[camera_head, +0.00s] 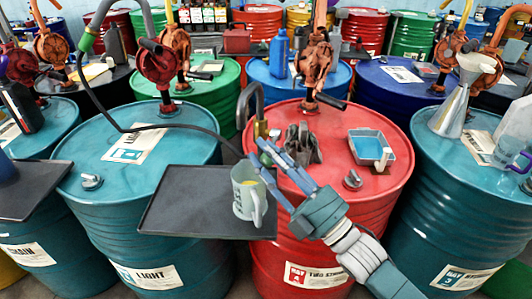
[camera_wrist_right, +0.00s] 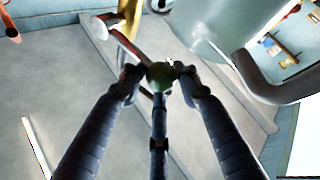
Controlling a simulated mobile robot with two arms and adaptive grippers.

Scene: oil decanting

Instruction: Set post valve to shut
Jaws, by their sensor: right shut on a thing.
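The post valve (camera_head: 261,130) is a brass-coloured fitting on a dark curved spout at the left rim of the red drum (camera_head: 390,165). In the right wrist view a yellow pipe (camera_wrist_right: 131,14) and a reddish lever (camera_wrist_right: 126,45) show beyond my fingers. My right gripper (camera_head: 262,153) reaches the valve from the lower right. In the wrist view (camera_wrist_right: 160,76) its fingertips are closed around a small dark green knob (camera_wrist_right: 160,73) in line with the lever. The fingers partly hide the valve in the head view. My left gripper is not in view.
A pale mug (camera_head: 243,199) with yellowish contents stands on a dark tray (camera_head: 180,215), close left of my right fingers. A grey tub (camera_head: 361,143), dark gloves (camera_head: 302,146) and a rotary pump (camera_head: 314,70) are on the red drum. Teal drums stand on both sides.

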